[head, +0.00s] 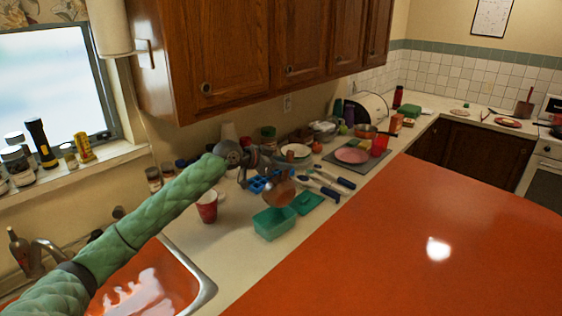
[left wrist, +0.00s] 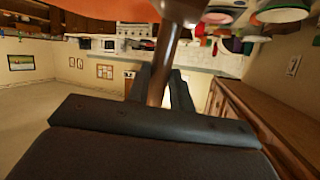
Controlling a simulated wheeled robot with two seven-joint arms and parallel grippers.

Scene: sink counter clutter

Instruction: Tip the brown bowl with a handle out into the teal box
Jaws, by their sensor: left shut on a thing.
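The brown bowl with a handle (head: 279,191) is in the air just above the teal box (head: 274,224) in the head view. It looks tilted, but its opening and any contents cannot be made out. My left gripper (head: 268,166) is shut on its handle. The left wrist view shows the brown handle (left wrist: 157,88) between the two dark fingers, with part of the bowl (left wrist: 181,8) cut off at the top edge. The teal box stands on the counter, open at the top; its inside is too small to tell. My right gripper is not in view.
A teal flat piece (head: 307,203) lies behind the box. A red cup (head: 207,207) stands to the left, near the sink (head: 150,284). Blue-handled utensils (head: 335,181), a pink plate (head: 352,155) and a blue tray (head: 258,184) lie nearby. The orange surface (head: 420,240) in front is clear.

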